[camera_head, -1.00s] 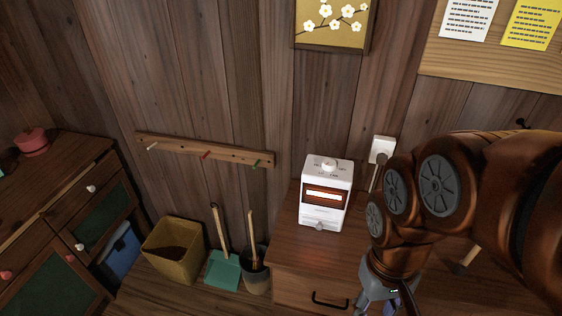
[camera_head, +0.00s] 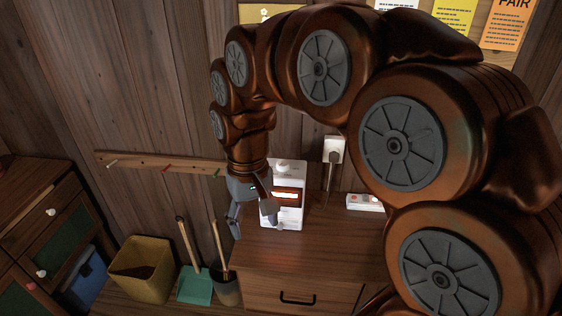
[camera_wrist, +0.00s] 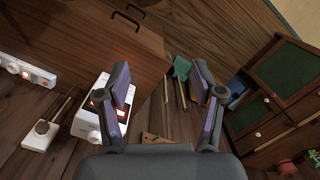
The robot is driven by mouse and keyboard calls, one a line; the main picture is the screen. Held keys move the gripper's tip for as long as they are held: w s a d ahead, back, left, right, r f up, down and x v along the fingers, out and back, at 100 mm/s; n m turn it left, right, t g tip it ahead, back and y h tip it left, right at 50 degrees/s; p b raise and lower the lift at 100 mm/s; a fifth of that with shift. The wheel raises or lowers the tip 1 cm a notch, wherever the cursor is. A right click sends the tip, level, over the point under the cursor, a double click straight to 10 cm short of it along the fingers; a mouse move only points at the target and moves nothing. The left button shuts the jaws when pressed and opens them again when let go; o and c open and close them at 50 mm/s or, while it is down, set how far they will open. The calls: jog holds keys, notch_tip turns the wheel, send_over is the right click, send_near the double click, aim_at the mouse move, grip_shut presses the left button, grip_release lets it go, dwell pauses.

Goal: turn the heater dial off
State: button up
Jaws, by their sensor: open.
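The white heater (camera_head: 290,213) stands upright on the wooden cabinet, its front window glowing orange. A round white dial (camera_head: 283,166) shows on its top, beside my arm; its setting is too small to read. My gripper (camera_head: 252,218) hangs fingers down at the heater's left front, open and empty. One finger covers part of the heater's front in the head view. In the wrist view the heater (camera_wrist: 88,122) lies left of the open fingers (camera_wrist: 162,88), partly behind the left one. I cannot tell whether that finger touches it.
The cabinet top (camera_head: 325,235) is clear in front of the heater. A power strip (camera_head: 364,202) lies to the right, and a wall outlet with a plug (camera_head: 333,150) is behind. A peg rail (camera_head: 140,161) is on the wall. A yellow bin (camera_head: 143,270) and dustpan (camera_head: 195,287) stand left.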

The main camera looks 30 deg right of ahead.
jog(key=w+d+r+m, duration=0.15)
jog(key=w+d, duration=0.25)
jog(key=w, duration=0.5)
jog(key=m+t+b, duration=0.1)
jog(key=m+b, duration=0.1)
jog(key=m, duration=0.5)
send_over(283, 163)
jog(key=shift+a+f, duration=0.2)
jog(key=shift+f, duration=1.05)
jog(key=shift+d+f, duration=0.2)
jog(key=shift+d, duration=0.05)
jog(key=shift+f+p, duration=1.1)
jog(key=shift+f, duration=2.65)
jog(key=c, duration=1.1)
jog(key=shift+c, duration=0.2)
